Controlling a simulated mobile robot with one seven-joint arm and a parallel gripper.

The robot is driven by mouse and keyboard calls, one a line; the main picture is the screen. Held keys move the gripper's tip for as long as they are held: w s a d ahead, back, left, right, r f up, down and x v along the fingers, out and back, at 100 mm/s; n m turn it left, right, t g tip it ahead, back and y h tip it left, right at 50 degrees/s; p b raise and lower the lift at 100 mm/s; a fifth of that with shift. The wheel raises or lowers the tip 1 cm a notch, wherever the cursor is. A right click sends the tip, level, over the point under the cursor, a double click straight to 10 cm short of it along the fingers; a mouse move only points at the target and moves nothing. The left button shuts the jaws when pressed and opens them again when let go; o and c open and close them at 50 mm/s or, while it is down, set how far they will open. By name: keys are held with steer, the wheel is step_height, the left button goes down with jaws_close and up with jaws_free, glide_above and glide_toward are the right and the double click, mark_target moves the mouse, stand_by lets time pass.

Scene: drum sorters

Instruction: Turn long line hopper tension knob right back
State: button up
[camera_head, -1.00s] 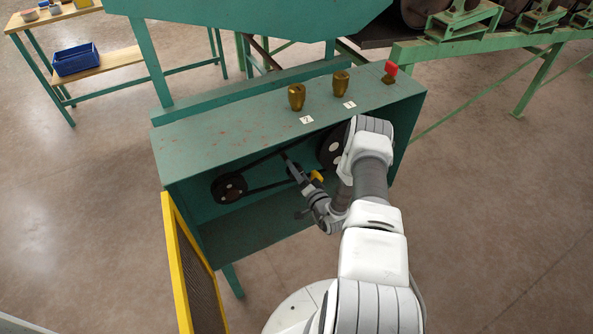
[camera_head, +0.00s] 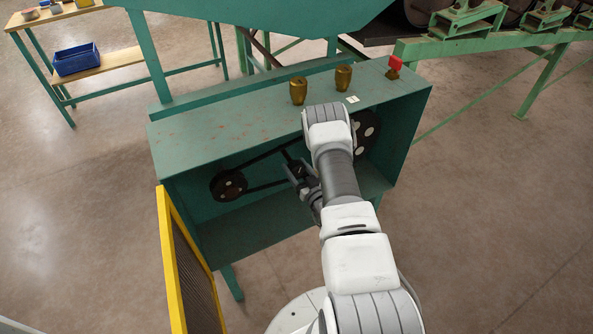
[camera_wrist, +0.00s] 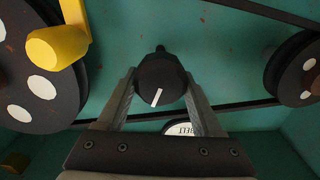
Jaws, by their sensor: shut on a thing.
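The black round tension knob (camera_wrist: 170,75) with a white pointer line is in the middle of the wrist view. My gripper (camera_wrist: 161,84) has one finger on each side of the knob and is shut on it. The pointer line slants slightly, its lower end to the left. In the head view my gripper (camera_head: 293,166) reaches into the green hopper cabinet (camera_head: 200,130) between the pulleys, and my arm hides most of the knob area.
A large black pulley (camera_wrist: 30,85) with white spots and a yellow handle (camera_wrist: 58,45) is on the left in the wrist view. A smaller pulley (camera_wrist: 298,75) is on the right. A yellow-framed mesh door (camera_head: 172,245) stands open at the cabinet's left.

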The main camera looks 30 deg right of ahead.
steer(key=shift+a+f+n+b, duration=0.15)
steer(key=shift+n+b, duration=0.4)
steer(key=shift+n, duration=0.35)
steer(key=o, duration=1.4)
steer(key=shift+c, duration=0.2)
steer(key=s, duration=0.7)
steer(key=shift+s+d, duration=0.2)
steer(key=shift+s, duration=0.1)
